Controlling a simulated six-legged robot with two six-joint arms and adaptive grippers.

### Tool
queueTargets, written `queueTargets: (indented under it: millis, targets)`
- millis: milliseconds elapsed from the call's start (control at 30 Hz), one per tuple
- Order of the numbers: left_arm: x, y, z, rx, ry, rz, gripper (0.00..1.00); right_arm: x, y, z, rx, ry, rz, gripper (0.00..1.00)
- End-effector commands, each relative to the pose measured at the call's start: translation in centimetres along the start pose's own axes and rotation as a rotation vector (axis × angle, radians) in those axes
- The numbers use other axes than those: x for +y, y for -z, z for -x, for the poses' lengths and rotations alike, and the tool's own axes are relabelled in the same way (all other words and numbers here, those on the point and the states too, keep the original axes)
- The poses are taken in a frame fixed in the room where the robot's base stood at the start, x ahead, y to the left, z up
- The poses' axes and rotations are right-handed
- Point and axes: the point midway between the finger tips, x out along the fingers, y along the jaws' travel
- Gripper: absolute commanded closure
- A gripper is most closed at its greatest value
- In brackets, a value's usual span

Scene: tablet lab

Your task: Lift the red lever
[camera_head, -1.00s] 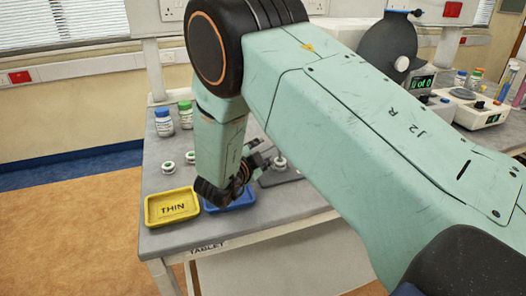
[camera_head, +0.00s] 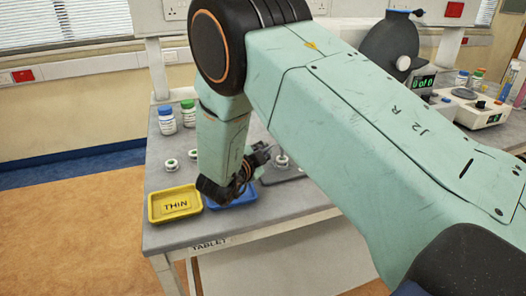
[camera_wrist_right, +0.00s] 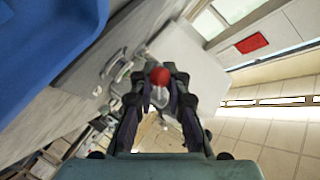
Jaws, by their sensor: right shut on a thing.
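The red lever's round red knob (camera_wrist_right: 159,76) shows in the right wrist view, between the tips of my right gripper (camera_wrist_right: 160,92). The fingers are closed in on it, with a pale part just below the knob. In the head view my right gripper (camera_head: 260,158) is low over the bench, beyond the blue tray, and I cannot make out the red knob there. My left gripper is not in view.
A yellow tray marked THIN (camera_head: 155,211) and a blue tray (camera_head: 240,197) sit at the bench's front edge. Bottles with blue (camera_head: 166,124) and green (camera_head: 188,116) caps stand behind. A balance (camera_head: 476,110) stands at the right. My right arm covers much of the bench.

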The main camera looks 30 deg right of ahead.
Motion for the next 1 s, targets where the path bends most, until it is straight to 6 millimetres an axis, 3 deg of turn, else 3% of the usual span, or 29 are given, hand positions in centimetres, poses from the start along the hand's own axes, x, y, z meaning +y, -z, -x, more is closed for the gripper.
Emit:
queueTargets:
  millis: [467,1000]
  targets:
    - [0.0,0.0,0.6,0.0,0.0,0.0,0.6,-0.1,0.3,0.0,-0.017,-0.02,-0.028,1.0]
    - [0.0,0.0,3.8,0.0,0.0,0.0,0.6,-1.9,1.7,0.6,-0.245,-0.194,-0.326,1.0]
